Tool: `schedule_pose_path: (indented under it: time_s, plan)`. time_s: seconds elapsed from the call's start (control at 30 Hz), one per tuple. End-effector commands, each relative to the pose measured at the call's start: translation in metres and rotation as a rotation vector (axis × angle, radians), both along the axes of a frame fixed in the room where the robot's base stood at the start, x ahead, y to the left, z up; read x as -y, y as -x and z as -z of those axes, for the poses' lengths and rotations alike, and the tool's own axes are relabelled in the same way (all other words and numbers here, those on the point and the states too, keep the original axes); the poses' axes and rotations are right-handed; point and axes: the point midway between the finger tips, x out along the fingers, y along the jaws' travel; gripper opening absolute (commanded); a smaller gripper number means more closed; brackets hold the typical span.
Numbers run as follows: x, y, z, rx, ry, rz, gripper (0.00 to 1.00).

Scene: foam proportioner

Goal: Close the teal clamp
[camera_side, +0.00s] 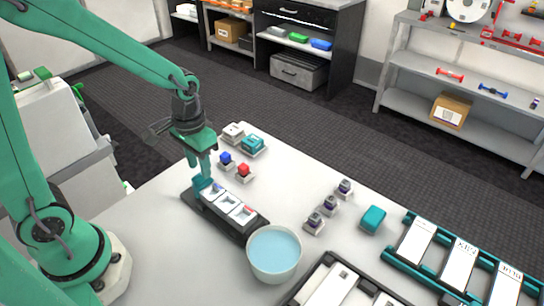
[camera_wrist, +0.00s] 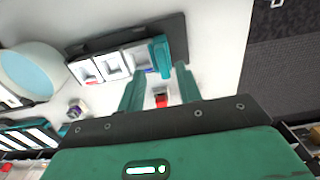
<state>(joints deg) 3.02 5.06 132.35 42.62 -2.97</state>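The teal clamp (camera_side: 203,186) stands at the left end of a dark fixture (camera_side: 240,226) in the side view, and appears raised. The fixture holds a row of white compartments (camera_side: 228,201). In the wrist view the clamp (camera_wrist: 160,56) is a teal block at the fixture's end, just beyond my fingertips. My gripper (camera_wrist: 158,74) is open there, with its two teal fingers apart and nothing held between them. In the side view my gripper (camera_side: 203,170) points down right above the clamp and partly overlaps it. I cannot tell whether they touch.
A red-topped block (camera_side: 244,171) and a blue-topped block (camera_side: 226,160) stand close behind the fixture. A bowl of blue liquid (camera_side: 274,254) stands at its right end. Farther right are small grey blocks (camera_side: 330,205), a teal box (camera_side: 373,219) and a teal rack (camera_side: 430,268).

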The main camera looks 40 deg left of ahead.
Motion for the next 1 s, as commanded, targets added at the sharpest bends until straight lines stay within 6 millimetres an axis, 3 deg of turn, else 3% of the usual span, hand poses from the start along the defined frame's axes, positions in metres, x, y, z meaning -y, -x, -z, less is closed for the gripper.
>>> schedule_pose_path:
  time_s: [0.2,0.4,1.0]
  plan:
    - [0.001,-0.001,-0.028,0.004,0.0,0.001,0.35]
    - [0.001,0.0,-0.044,0.002,0.0,0.002,0.35]
    - [0.0,0.002,-0.053,0.02,0.001,0.001,0.35]
